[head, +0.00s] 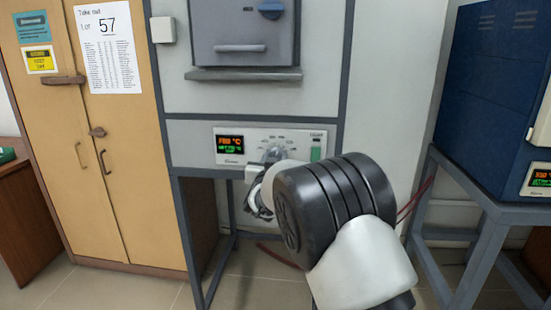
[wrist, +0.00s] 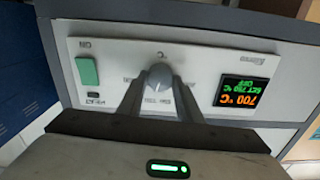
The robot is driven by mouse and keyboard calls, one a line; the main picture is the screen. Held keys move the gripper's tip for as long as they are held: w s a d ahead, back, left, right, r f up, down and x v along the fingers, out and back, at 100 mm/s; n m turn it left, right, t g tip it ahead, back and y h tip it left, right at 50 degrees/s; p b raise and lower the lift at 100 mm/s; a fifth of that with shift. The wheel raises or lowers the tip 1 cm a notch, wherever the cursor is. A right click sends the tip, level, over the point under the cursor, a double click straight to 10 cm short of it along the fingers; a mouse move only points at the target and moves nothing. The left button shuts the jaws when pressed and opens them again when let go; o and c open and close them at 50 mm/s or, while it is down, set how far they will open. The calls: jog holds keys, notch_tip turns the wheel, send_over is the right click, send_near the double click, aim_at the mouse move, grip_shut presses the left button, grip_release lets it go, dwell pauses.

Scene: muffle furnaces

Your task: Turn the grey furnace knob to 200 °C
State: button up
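The grey furnace knob (head: 274,153) sits in the middle of the white control panel (head: 204,142) on the grey furnace. In the wrist view, which shows the panel upside down, the knob (wrist: 159,76) lies between the two dark fingertips of my gripper (wrist: 160,80). One finger is on each side of it, very close. I cannot tell whether they press on it. The display (wrist: 240,92) shows about 700 °C in orange, with a smaller green set line above it in this view. The dial figures are too blurred to read. My arm hides much of my gripper in the head view.
A green switch (wrist: 87,71) is on the same panel. A wooden cabinet (head: 120,200) stands at left and a blue furnace (head: 490,90) on a stand at right.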

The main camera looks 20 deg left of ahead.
jog(key=shift+c, duration=1.1)
jog(key=shift+n+p, duration=0.3)
jog(key=shift+p, duration=0.05)
jog(key=shift+r+n+p, duration=0.1)
jog(key=shift+n+p, duration=0.7)
jog(key=shift+n, duration=0.1)
jog(key=n+p, duration=0.3)
jog(key=n, duration=0.3)
jog(key=shift+a+p, duration=0.1)
jog(key=shift+p, duration=0.25)
jog(key=n+p, duration=0.1)
jog(key=n, duration=0.4)
jog(key=shift+a+p, duration=0.1)
jog(key=shift+p, duration=0.25)
jog(key=shift+f+n+p, duration=0.15)
jog(key=shift+n+p, duration=0.1)
jog(key=shift+n, duration=0.85)
jog(key=shift+f+n+p, duration=0.1)
jog(key=shift+n+p, duration=0.15)
jog(key=shift+n, duration=0.85)
jog(key=o, duration=1)
